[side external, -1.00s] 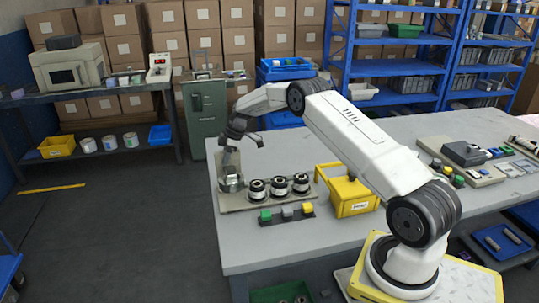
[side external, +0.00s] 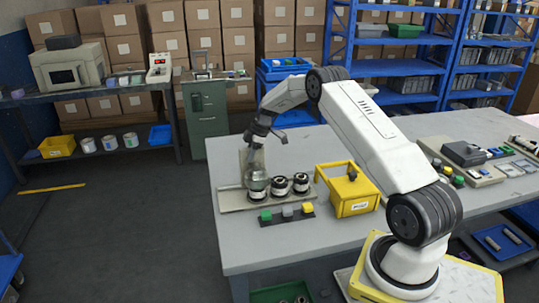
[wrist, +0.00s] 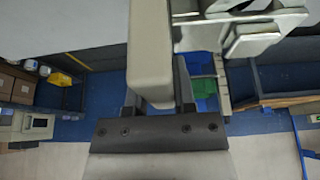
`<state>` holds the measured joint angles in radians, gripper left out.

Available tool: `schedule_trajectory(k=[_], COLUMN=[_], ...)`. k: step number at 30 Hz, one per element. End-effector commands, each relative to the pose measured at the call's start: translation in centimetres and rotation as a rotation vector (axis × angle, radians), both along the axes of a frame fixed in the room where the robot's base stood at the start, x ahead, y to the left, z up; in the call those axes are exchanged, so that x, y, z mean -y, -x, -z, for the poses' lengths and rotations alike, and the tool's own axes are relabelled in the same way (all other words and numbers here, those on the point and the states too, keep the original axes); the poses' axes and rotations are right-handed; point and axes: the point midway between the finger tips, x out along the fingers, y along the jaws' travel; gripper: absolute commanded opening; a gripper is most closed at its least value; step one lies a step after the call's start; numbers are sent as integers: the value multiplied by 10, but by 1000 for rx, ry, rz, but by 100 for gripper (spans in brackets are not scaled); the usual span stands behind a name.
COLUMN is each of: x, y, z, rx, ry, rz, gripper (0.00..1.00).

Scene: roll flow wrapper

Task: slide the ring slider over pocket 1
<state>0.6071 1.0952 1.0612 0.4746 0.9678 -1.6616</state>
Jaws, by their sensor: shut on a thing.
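The ring slider (side external: 257,181) is a clear or metallic ring with an upright beige plate. In the side external view it stands over the leftmost of three round black-and-white pockets, whose lower rim shows beneath it. The middle pocket (side external: 279,186) and right pocket (side external: 301,183) are uncovered. All sit on a beige base tray (side external: 231,201). My gripper (side external: 252,144) is above the ring, shut on the slider's beige upright. In the wrist view, the beige upright (wrist: 150,55) lies between the dark fingers (wrist: 157,90). No pocket number is readable.
A strip with green, grey and yellow blocks (side external: 286,213) lies in front of the tray. A yellow bin (side external: 352,193) stands to the right. The bare grey table (side external: 225,236) shows at front left. Panels and devices (side external: 475,160) lie at far right.

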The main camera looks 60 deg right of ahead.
Motion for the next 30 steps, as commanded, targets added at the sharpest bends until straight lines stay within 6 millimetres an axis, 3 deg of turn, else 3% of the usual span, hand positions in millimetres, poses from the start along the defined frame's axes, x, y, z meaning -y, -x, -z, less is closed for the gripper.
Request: schedule_trajectory(k=[3,4,7,20,30], x=[0,0,0,1,11], y=[0,0,0,0,10], z=[0,0,0,-4,-36], rx=[-1,-1,-1,1,2], ry=[0,0,-1,1,0], rz=[0,0,0,0,2], gripper=[0,39,68,68,68])
